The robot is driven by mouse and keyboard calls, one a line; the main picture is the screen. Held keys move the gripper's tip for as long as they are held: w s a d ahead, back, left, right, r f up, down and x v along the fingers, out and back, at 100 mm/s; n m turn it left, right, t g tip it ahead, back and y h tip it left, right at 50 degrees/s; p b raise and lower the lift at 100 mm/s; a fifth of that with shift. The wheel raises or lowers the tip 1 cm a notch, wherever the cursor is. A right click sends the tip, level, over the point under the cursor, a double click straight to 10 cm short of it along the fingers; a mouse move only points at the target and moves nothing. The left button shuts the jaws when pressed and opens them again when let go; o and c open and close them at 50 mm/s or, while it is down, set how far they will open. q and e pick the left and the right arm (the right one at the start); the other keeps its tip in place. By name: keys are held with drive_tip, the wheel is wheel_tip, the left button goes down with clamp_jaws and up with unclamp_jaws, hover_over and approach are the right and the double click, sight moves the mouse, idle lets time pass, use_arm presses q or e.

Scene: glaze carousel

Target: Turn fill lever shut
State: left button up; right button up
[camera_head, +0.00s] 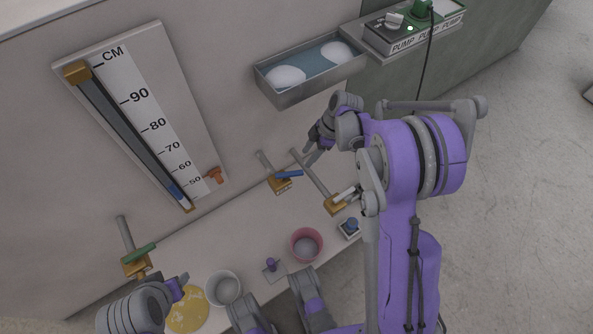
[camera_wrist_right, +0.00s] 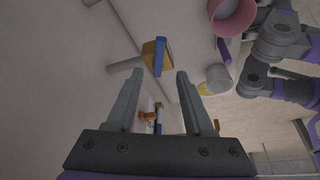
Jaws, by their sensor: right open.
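Three brass valves on grey pipes come out of the wall in the head view. One has a green lever (camera_head: 138,252), one a blue lever (camera_head: 289,175), one a pale lever (camera_head: 345,193). No label shows which is the fill lever. My right gripper (camera_head: 311,152) is open, above and to the right of the blue-lever valve. In the right wrist view my right gripper (camera_wrist_right: 158,76) has nothing between its fingers, and the blue lever (camera_wrist_right: 159,56) is ahead of the fingertips, apart from them. My left arm shows at the bottom left, but its fingers do not show.
A CM gauge (camera_head: 150,110) on the wall has blue near its bottom, with an orange knob (camera_head: 215,175) beside it. A metal tray (camera_head: 290,98) and pump box (camera_head: 415,38) are above. A pink cup (camera_head: 306,245), white cup (camera_head: 222,288) and yellow disc (camera_head: 187,318) are below.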

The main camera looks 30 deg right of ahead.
sight(295, 172)
drive_tip(key=b+x, duration=0.2)
drive_tip(key=x, duration=0.7)
drive_tip(key=shift+w+a+f, duration=0.1)
drive_tip(key=shift+a+f, duration=0.05)
drive_tip(key=shift+f, duration=0.2)
clamp_jaws()
idle(0.9)
